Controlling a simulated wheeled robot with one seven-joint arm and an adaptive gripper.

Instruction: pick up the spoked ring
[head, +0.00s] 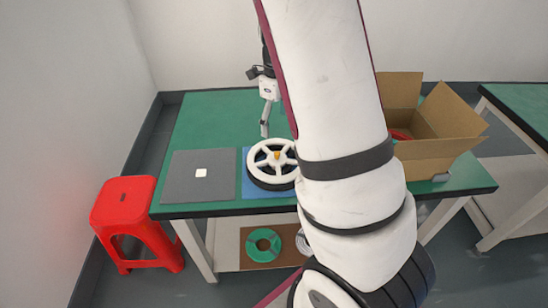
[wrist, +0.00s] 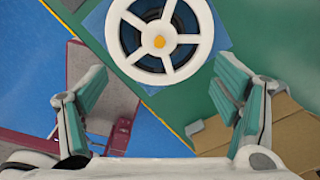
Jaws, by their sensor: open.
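The spoked ring (head: 271,157) is white with an orange centre. It lies flat over a dark round body on a blue mat (head: 251,192) on the green table. My arm hides part of its right side in the head view. In the wrist view, the ring (wrist: 168,40) is at the top centre, cut off by the upper edge. My gripper (wrist: 160,88) is open and empty, with its fingers apart on either side below the ring in the picture.
A grey mat (head: 190,188) with a small white square (head: 201,173) lies left of the ring. An open cardboard box (head: 437,152) with something red inside stands at right. A red stool (head: 124,215) is on the floor at left. Green coil (head: 263,235) sits below the table.

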